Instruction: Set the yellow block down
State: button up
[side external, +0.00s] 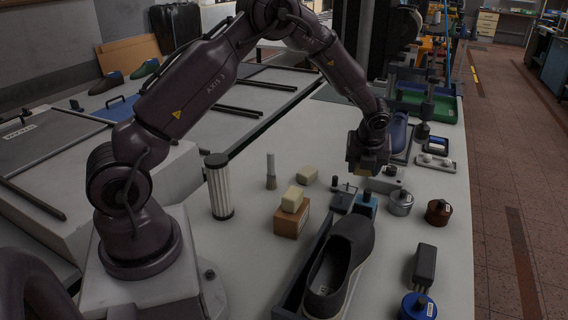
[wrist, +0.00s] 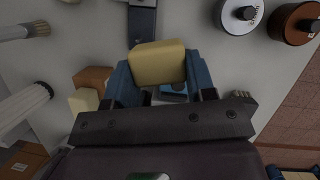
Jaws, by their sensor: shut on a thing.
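The yellow block (wrist: 157,63) is between the blue fingers of my gripper (wrist: 158,80) in the wrist view, held at the fingertips. In the side external view my gripper (side external: 364,168) points down over the white bench, with a bit of the yellow block (side external: 362,172) showing beneath it. The gripper is shut on the block. The exact height of the block above the bench is hard to tell.
A pale block rests on a brown block (side external: 291,220); another pale block (side external: 307,175) lies nearby. A dark shoe (side external: 343,262) lies in a tray in front. A silver tin (side external: 400,204) and a brown tin (side external: 438,212) stand at right. A white ribbed cylinder (side external: 219,187) stands at left.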

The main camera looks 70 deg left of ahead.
jog(key=s+a+f+n+g, duration=0.1)
jog(key=s+a+n, duration=0.15)
jog(key=a, duration=1.25)
jog(key=n+g, duration=0.1)
jog(key=n, duration=0.3)
send_over(280, 161)
jog(key=d, duration=0.1)
jog(key=shift+m, duration=0.25)
jog(key=f, duration=0.6)
jog(key=shift+d+f, duration=0.2)
jog(key=shift+f, duration=2.3)
jog(key=shift+f, duration=0.1)
jog(key=o, duration=0.9)
